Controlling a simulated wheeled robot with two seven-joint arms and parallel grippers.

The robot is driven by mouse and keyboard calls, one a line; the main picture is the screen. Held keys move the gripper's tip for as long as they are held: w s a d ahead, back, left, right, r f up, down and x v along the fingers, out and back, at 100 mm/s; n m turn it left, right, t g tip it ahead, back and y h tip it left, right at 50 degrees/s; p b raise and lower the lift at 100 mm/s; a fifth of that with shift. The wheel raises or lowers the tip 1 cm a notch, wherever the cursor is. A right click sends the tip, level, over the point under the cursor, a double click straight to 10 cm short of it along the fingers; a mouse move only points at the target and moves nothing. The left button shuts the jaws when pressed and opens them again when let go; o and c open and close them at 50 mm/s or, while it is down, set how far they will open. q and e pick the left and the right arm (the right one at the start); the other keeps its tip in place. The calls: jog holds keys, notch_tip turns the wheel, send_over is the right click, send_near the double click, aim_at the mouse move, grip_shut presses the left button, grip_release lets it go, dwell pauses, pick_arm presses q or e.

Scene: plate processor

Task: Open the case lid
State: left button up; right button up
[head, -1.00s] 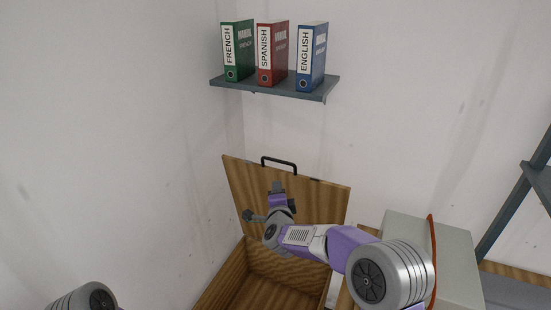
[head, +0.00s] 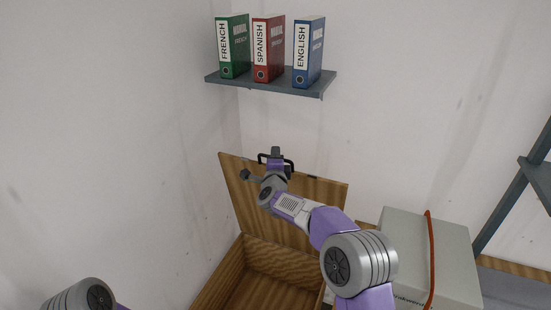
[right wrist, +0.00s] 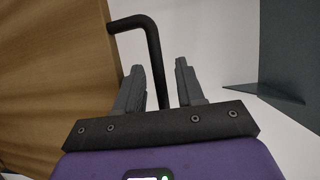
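The wooden case (head: 285,258) stands low in the corner with its inside showing. Its wooden lid (head: 322,198) stands raised, close to upright, at the back of the case. A black handle (head: 290,163) sits on the lid's top edge and also shows in the right wrist view (right wrist: 151,40). My right gripper (head: 276,156) is up at this handle, in front of the lid. In the right wrist view its two fingers (right wrist: 168,65) are apart, and part of the handle runs down between them, close to the left finger. My left gripper is out of view.
A shelf (head: 270,83) on the wall above holds a green binder (head: 233,46), a red binder (head: 268,48) and a blue binder (head: 308,52). A grey box (head: 452,255) with an orange-red strap (head: 431,260) stands right of the case.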

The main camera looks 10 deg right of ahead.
jog(key=shift+c, duration=0.5)
grip_shut()
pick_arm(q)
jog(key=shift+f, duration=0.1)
pick_arm(e)
jog(key=shift+f, duration=0.1)
